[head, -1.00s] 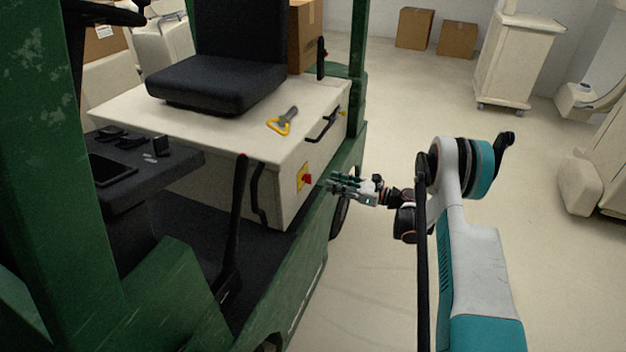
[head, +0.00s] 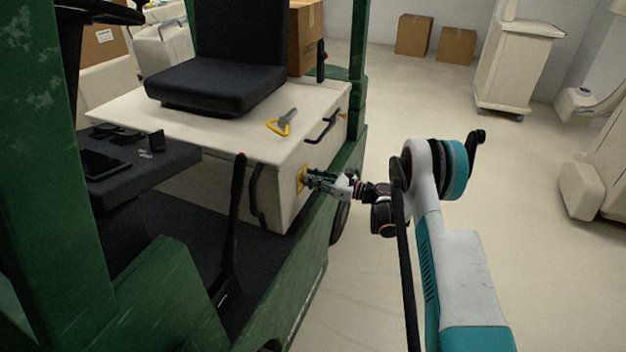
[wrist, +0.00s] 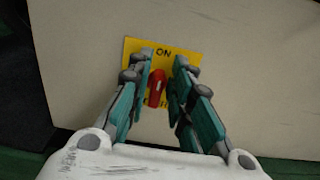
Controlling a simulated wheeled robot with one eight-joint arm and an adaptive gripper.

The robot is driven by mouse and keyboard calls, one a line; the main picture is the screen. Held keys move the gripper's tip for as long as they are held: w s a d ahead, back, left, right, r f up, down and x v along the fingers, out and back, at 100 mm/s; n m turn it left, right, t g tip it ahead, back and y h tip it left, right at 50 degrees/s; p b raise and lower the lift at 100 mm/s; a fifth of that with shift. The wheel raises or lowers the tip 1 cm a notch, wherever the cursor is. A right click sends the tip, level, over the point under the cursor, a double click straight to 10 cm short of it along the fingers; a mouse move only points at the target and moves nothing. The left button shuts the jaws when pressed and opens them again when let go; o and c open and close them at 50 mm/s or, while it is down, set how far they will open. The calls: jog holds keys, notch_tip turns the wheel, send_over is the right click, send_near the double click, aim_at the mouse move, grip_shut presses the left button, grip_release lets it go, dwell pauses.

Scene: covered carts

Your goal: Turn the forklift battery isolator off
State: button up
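The battery isolator is a red knob (wrist: 156,88) on a yellow plate (wrist: 184,54) set in the cream side panel of the green forklift. In the wrist view "ON" reads at the plate's top; lettering at the bottom is mostly hidden. The knob lies nearly along the ON direction, tilted slightly. My gripper (wrist: 161,78) is open, its two teal-and-grey fingers on either side of the knob, with a visible gap at least on the right. In the head view my gripper (head: 308,180) is at the plate (head: 301,177) and hides the knob.
A yellow-handled grey key-like object (head: 283,122) lies on the cream cover below the black seat (head: 222,80). Black handles (head: 257,195) and a lever (head: 236,210) stand near the panel.

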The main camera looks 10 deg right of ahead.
grip_shut()
jog(key=n, duration=0.6)
jog(key=s+n, duration=0.1)
jog(key=n, duration=0.2)
jog(key=shift+a+f, duration=0.3)
jog(key=shift+a, duration=0.05)
jog(key=n, duration=0.4)
jog(key=shift+s+a+f+n, duration=0.1)
jog(key=shift+s+f+n, duration=0.1)
jog(key=shift+f+n, duration=0.3)
jog(key=shift+n, duration=0.9)
jog(key=shift+f+n, duration=0.1)
jog(key=shift+n, duration=0.9)
jog(key=shift+s, duration=0.1)
